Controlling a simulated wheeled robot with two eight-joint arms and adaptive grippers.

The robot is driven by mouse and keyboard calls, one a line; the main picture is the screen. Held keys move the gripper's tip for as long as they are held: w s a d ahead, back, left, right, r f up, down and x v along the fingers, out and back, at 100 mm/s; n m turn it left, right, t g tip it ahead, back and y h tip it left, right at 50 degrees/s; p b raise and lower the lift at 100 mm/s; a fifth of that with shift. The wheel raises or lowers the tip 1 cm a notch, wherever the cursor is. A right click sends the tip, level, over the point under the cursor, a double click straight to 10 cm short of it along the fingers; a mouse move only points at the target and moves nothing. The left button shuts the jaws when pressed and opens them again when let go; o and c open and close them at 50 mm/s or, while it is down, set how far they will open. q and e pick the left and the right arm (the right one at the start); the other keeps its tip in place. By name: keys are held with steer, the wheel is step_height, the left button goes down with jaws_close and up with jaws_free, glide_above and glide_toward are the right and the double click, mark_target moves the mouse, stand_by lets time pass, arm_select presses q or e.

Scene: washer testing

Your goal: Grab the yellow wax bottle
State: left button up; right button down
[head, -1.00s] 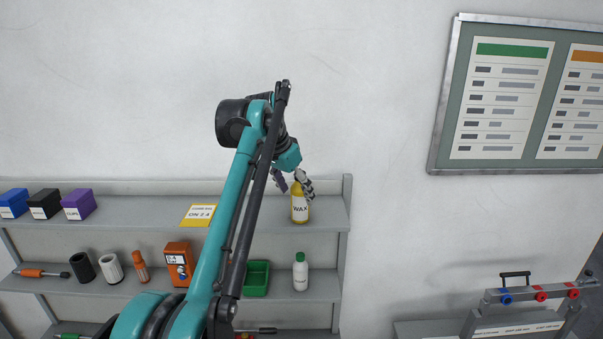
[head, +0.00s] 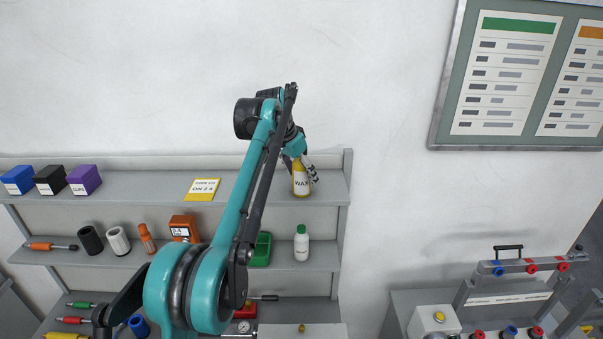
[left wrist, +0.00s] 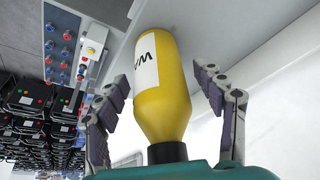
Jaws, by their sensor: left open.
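The yellow wax bottle (head: 301,183) with a white WAX label stands on the top shelf near its right end. In the left wrist view the yellow bottle (left wrist: 163,90) lies between the two spread fingers, its black cap nearest my palm. My left gripper (head: 299,164) is around the upper part of the bottle from above. In the left wrist view the left gripper (left wrist: 164,100) is open, with gaps between its fingers and the bottle. The bottle's cap is hidden in the head view. My right gripper is not in view.
A yellow sign (head: 203,189) and blue, black and purple boxes (head: 84,179) share the top shelf (head: 140,200). A white bottle (head: 301,244) and a green bin (head: 262,249) are on the shelf below. The shelf between the sign and wax bottle looks clear.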

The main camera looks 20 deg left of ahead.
arm_select(q)
steer(key=c, duration=1.5)
steer(key=shift+r, duration=0.1)
steer(key=shift+c, duration=0.2)
